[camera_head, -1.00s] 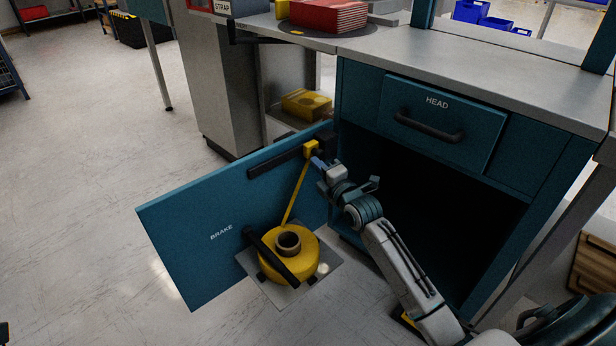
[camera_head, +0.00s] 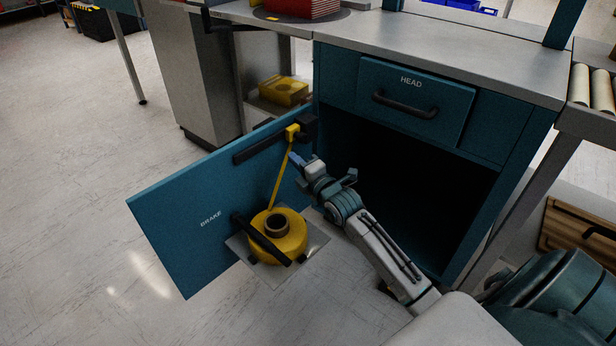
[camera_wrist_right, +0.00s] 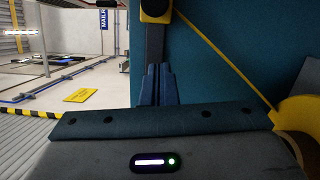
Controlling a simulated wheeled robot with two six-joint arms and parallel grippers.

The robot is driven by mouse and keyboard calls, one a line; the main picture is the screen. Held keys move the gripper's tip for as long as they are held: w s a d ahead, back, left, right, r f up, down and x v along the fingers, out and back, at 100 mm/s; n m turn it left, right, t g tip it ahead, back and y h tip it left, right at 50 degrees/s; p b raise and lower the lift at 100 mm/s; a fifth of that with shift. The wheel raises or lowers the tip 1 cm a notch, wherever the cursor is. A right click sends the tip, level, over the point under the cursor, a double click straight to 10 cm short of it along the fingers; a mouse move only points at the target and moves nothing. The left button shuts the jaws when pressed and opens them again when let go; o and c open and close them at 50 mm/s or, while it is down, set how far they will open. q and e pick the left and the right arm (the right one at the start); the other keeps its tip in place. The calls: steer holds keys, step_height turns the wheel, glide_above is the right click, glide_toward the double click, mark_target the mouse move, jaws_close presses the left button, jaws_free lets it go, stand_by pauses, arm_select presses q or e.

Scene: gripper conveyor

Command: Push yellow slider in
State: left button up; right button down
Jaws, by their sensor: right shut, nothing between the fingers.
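The yellow slider (camera_head: 291,132) is a small block at the right end of a black rail (camera_head: 262,143) on the open teal door marked BRAKE (camera_head: 185,220). A yellow strap (camera_head: 281,178) runs from it down to a yellow reel (camera_head: 291,236). My right gripper (camera_head: 293,157) is shut and empty, just below the slider and apparently apart from it. In the right wrist view, the shut fingers (camera_wrist_right: 156,84) point up toward the slider (camera_wrist_right: 155,10), which is cut by the top edge. My left gripper is out of view.
The teal cabinet has an open dark compartment (camera_head: 390,190) right of the door, under a drawer marked HEAD (camera_head: 415,105). A grey worktop (camera_head: 440,55) lies above. Rollers (camera_head: 592,88) show at far right. The floor (camera_head: 90,170) at left is clear.

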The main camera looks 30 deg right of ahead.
steer(key=s+p, duration=0.3)
steer(key=s, duration=0.4)
steer(key=shift+s+d+f, duration=0.25)
steer(key=shift+s, duration=0.1)
